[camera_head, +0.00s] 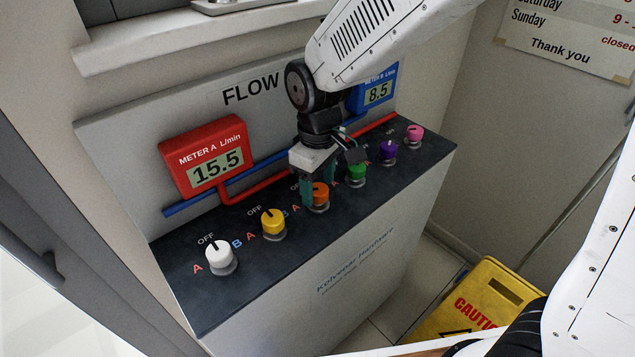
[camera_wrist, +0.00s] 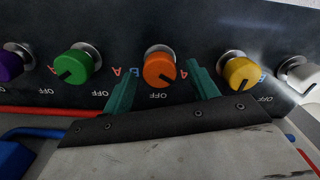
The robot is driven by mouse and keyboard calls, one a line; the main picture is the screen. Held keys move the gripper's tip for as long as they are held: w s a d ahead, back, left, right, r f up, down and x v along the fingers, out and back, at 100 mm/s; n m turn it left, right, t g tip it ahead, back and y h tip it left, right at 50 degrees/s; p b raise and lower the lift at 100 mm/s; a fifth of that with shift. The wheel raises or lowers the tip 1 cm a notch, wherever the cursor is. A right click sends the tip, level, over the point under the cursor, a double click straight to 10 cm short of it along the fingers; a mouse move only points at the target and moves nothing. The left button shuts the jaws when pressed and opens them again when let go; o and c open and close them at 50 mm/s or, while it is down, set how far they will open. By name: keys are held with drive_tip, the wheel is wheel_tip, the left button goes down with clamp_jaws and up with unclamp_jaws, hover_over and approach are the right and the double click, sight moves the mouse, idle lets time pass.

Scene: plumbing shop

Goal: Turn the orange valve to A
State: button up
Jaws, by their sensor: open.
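The orange valve (camera_head: 319,196) is a round knob on the dark sloping top of the panel, between the yellow and green knobs. It also shows in the middle of the wrist view (camera_wrist: 159,68), which sees the panel upside down. My gripper (camera_head: 317,186) is open, with one teal finger on each side of the orange knob. In the wrist view gaps show between fingers and knob; contact is not visible.
Yellow (camera_head: 273,222) and white (camera_head: 219,253) knobs stand to the left, green (camera_head: 356,171), purple (camera_head: 388,150) and pink (camera_head: 414,133) to the right. Meter A (camera_head: 203,157) reads 15.5, Meter B (camera_head: 377,91) 8.5. A yellow caution sign (camera_head: 480,300) stands on the floor.

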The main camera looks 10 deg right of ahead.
sight(320, 191)
wheel_tip(320, 191, up, 7)
drive_tip(key=shift+r, duration=0.2)
idle(0.5)
drive_tip(key=shift+s+d+f+m, duration=0.15)
drive_tip(key=shift+s+m, duration=0.15)
drive_tip(key=s+d+r+m, duration=0.3)
drive_tip(key=s+d+m, duration=0.1)
drive_tip(key=s+d, duration=0.5)
drive_tip(key=s+d+r+m+t, duration=0.1)
drive_tip(key=s+d+r+m, duration=0.2)
drive_tip(key=s+d, duration=0.7)
drive_tip(key=shift+d+r+m, duration=0.15)
drive_tip(key=shift+d+m, duration=0.6)
drive_tip(key=shift+m, duration=0.45)
